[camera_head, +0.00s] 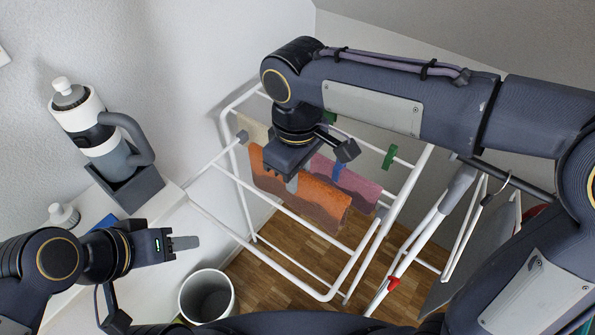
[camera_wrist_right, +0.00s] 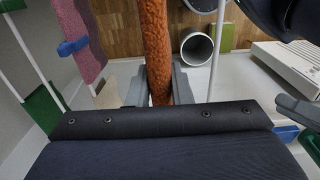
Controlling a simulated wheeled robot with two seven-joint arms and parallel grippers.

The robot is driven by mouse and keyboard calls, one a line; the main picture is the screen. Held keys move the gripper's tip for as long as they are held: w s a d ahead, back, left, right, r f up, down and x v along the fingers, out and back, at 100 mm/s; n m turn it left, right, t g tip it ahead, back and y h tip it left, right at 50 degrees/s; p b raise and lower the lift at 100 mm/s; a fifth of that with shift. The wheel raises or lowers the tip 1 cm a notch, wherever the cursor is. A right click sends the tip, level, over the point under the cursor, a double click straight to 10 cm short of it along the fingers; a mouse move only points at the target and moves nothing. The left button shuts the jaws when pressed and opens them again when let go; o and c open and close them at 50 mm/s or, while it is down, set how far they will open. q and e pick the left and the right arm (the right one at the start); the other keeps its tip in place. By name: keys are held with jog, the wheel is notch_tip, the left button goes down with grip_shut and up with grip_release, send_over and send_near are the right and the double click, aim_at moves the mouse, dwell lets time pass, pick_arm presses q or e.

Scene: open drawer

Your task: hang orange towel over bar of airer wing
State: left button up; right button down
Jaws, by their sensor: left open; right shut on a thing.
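The orange towel (camera_head: 312,200) is at the airer wing in the head view, with its broad side hanging down in front of a pink towel. In the right wrist view the orange towel (camera_wrist_right: 156,45) shows as a narrow textured strip between the fingers. My right gripper (camera_head: 291,184) is shut on its top edge, above the white airer (camera_head: 340,277). Whether the towel rests on a bar cannot be told, as my right arm and gripper hide part of it. My left gripper (camera_head: 185,243) is open and empty, over the white surface at the left.
A pink towel (camera_head: 345,182) hangs behind the orange one, with blue and green pegs (camera_head: 389,157) near. A white bin (camera_head: 207,296) stands on the wooden floor. A grey-white bottle (camera_head: 95,130) stands in a dark holder at the left. A folded ironing board (camera_head: 480,250) is at the right.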

aim_at(298, 217)
jog(key=shift+f+b, duration=5.2)
jog(key=shift+f, duration=2.85)
jog(key=c, duration=1.2)
grip_release()
jog(key=shift+c, duration=0.2)
